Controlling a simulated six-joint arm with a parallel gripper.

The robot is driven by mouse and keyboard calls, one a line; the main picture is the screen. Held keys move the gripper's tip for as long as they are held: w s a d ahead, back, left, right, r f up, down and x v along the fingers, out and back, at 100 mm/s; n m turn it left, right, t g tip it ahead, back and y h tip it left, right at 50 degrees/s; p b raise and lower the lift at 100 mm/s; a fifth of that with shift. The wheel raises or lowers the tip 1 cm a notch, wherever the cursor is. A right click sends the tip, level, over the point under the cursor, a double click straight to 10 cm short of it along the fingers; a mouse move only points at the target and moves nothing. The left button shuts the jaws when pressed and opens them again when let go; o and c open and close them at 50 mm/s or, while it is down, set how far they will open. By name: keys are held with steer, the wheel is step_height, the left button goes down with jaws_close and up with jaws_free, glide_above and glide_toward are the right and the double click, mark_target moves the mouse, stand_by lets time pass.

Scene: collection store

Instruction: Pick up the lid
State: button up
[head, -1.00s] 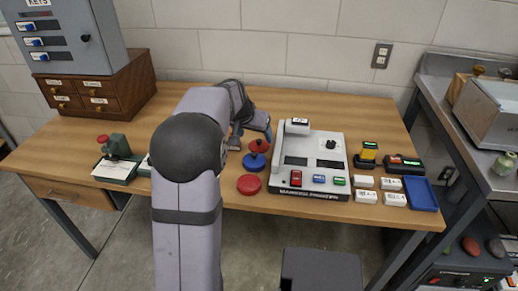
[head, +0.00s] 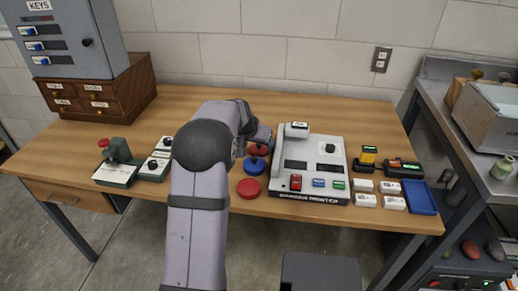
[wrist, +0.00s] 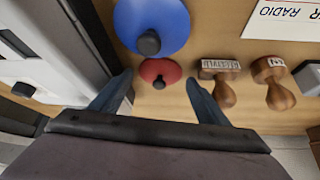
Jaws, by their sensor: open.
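Several round lid-like discs sit in a row on the wooden table, left of the grey console. A small red one with a dark knob (head: 259,150) is farthest back. A blue one (head: 254,167) is just in front of it, and a plain-looking red one (head: 248,189) is nearest the front. In the wrist view, the red lid (wrist: 160,70) lies ahead, between my open fingers, and its black knob points towards the camera. The larger blue lid (wrist: 152,24) is beyond it. My gripper (wrist: 159,82) is open and empty, apparently above the red lid.
The grey console (head: 310,165) stands close beside the lids. Wooden-handled stamps (wrist: 222,82) lie on the other side. White blocks (head: 366,200) and a blue tray (head: 420,197) are at the table's right. A drawer cabinet (head: 105,90) stands back left.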

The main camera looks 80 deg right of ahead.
mark_target(257, 152)
steer(key=shift+d+f, duration=0.1)
steer(key=shift+f, duration=0.05)
jaws_close()
steer(key=shift+a+f, duration=0.15)
steer(key=shift+a, duration=0.05)
steer(key=shift+a+f, duration=0.1)
step_height(257, 152, up, 11)
steer(key=shift+d+f+p, duration=0.2)
steer(key=shift+d+p, duration=0.05)
steer(key=shift+p, duration=0.1)
stand_by(0.3)
